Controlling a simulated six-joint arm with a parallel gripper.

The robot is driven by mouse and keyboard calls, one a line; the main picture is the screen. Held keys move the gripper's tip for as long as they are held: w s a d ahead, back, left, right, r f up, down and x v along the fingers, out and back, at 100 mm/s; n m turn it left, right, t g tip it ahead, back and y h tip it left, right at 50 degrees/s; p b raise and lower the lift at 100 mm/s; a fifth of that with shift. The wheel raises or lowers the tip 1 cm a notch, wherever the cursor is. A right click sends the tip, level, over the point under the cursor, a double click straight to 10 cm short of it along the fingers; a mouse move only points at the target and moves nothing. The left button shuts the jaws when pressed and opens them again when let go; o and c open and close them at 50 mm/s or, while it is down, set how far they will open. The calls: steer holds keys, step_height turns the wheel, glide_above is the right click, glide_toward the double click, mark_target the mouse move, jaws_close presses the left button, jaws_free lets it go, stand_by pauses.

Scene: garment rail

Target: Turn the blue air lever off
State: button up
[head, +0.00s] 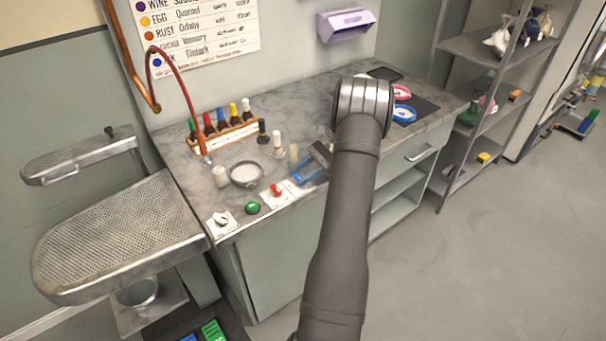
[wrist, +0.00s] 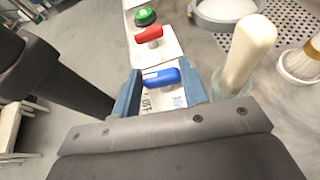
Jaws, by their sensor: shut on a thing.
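The blue air lever (wrist: 161,77) shows in the wrist view on a white plate (wrist: 160,100) with small dark lettering, partly cut off from view. Its handle lies crosswise between the blue fingers of my gripper (wrist: 163,80). My gripper is shut on the lever, one finger at each end of the handle. In the head view my gripper (head: 312,164) is low over the counter's front edge, and I cannot make out the blue lever there.
A red lever (wrist: 149,35) and a green button (wrist: 145,17) sit just beyond the blue lever. A pale-topped bottle (wrist: 247,50) stands close to the right finger. A grey bowl (head: 246,175) and a rack of coloured bottles (head: 222,133) stand further left on the counter.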

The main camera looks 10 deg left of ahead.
steer(key=shift+w+n+g+h, duration=0.1)
steer(key=shift+n+g+h, duration=0.5)
steer(key=shift+n, duration=0.1)
steer(key=o, duration=1)
steer(key=m+t+y, duration=0.2)
steer(key=m, duration=0.1)
steer(key=shift+s+d+t, duration=0.1)
steer(key=shift+s+t, duration=0.15)
steer(key=shift+t, duration=0.15)
steer(key=m+t, duration=0.1)
steer(key=t, duration=0.1)
steer(key=m+t+y, duration=0.1)
steer(key=m, duration=0.1)
steer(key=m+t, duration=0.2)
steer(key=shift+s+t+y, duration=0.3)
steer(key=shift+y, duration=0.1)
steer(key=v, duration=1.7)
steer(key=shift+d, duration=0.3)
